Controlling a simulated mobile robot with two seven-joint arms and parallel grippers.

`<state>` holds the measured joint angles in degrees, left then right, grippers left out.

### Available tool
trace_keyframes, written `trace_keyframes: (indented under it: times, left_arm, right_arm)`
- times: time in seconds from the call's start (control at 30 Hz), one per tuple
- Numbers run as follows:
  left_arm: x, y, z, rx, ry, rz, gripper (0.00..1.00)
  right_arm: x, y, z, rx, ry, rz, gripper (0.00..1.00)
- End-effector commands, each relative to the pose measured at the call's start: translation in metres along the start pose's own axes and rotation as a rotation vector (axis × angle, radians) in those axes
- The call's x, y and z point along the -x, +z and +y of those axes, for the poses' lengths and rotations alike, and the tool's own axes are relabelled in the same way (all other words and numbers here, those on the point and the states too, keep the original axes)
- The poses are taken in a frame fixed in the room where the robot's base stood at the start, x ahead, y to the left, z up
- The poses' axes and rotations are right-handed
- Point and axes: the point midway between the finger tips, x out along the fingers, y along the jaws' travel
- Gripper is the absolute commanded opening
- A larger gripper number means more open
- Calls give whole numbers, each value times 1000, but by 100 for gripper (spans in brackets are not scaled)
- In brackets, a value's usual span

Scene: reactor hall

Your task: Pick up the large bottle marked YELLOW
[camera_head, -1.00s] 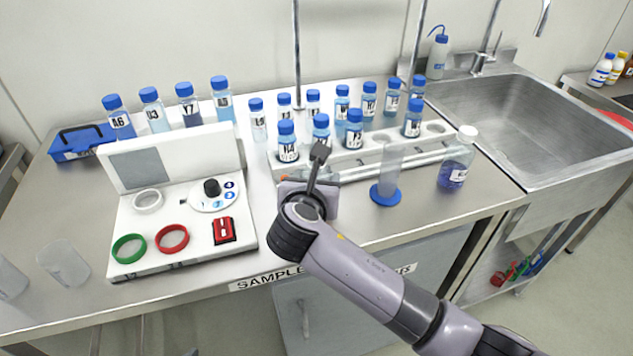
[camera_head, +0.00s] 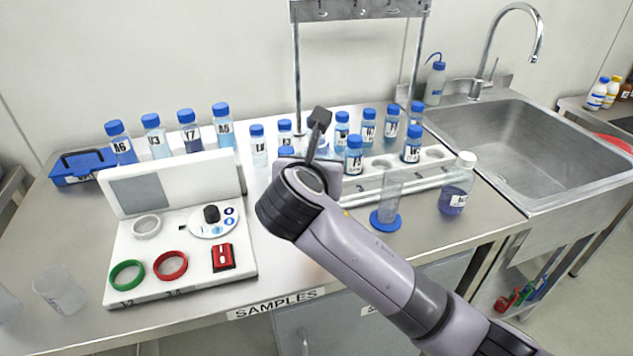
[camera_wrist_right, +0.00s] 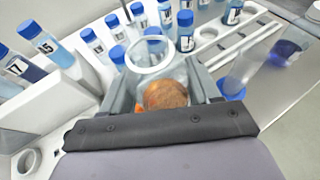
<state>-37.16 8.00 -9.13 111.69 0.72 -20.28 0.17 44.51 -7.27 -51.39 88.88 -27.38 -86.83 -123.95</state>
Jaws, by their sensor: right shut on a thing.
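I can read no label saying YELLOW on any bottle in view. My right gripper (camera_head: 318,160) is up in front of the bottle rack, seen from behind, with its jaws mostly hidden in the head view. In the right wrist view, my gripper (camera_wrist_right: 160,90) is shut around a clear vessel with a round, pale rim (camera_wrist_right: 148,55). Something round and brownish-orange (camera_wrist_right: 166,95) shows between the jaws; I cannot tell whether it is contents or a stopper. No label on the held vessel is visible. My left gripper is in neither view.
The rack (camera_head: 430,170) holds several blue-capped bottles close behind the gripper. A cylinder (camera_head: 388,200) and a white-capped bottle (camera_head: 457,185) stand right of it. A white console (camera_head: 180,255) is at left, the sink (camera_head: 550,140) at right.

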Motion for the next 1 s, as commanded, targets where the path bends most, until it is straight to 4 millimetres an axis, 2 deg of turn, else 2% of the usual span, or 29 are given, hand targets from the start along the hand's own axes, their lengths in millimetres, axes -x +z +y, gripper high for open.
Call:
trace_keyframes:
  times: [0.2,0.5,0.7,1.0]
  left_arm:
    - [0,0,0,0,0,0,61]
    - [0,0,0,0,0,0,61]
    - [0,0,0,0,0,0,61]
    - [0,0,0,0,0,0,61]
  right_arm:
    - [13,30,1,-2,3,-5,28]
    - [26,63,0,-2,2,-4,28]
    - [33,79,1,-1,2,-4,28]
    - [38,91,0,-1,2,-2,28]
